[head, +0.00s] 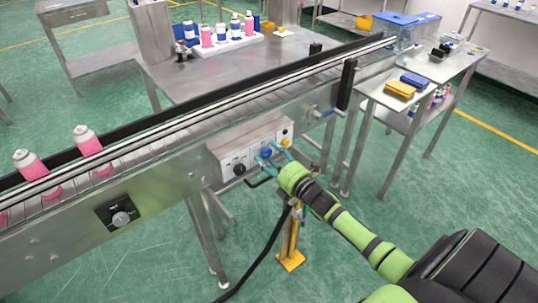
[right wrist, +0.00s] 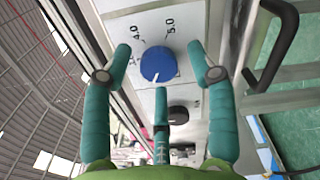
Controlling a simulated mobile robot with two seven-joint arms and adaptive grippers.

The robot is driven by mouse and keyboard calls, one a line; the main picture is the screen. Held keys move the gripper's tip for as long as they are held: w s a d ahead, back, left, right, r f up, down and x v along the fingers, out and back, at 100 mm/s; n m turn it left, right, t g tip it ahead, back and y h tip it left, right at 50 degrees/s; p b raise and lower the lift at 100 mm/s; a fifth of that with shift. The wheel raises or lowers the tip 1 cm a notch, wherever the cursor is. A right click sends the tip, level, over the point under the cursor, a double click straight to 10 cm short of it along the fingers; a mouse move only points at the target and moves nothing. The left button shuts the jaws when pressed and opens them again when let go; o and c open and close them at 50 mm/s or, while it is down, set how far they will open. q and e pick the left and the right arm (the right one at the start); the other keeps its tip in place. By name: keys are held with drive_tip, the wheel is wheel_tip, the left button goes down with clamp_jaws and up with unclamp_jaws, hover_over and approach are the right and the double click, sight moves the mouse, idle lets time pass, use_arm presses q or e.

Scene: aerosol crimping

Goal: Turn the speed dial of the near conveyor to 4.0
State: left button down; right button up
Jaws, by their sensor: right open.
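The near conveyor (head: 150,205) crosses the head view, with a control box (head: 225,158) on its side. The blue speed dial (right wrist: 158,65) is on this box; it also shows in the head view (head: 266,153). Labels 4.0 and 5.0 are printed beside it. Its white mark points towards the bottom of the right wrist view, away from both labels. My right gripper (right wrist: 159,50) is open, its teal fingers around the dial with visible gaps at both sides. It also shows in the head view (head: 272,158). My left gripper is not in view.
A black knob (right wrist: 178,115) sits close to the blue dial. A black handle (right wrist: 272,45) sticks out beside the panel. A yellow stand (head: 291,245) is under my right wrist. Pink cans (head: 88,140) stand on the belt. A side table (head: 440,70) is at the right.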

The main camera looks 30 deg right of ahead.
drive_tip(key=shift+w, duration=0.3)
drive_tip(key=c, duration=1.1)
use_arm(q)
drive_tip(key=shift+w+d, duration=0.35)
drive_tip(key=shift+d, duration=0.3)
use_arm(e)
drive_tip(key=shift+c, duration=0.2)
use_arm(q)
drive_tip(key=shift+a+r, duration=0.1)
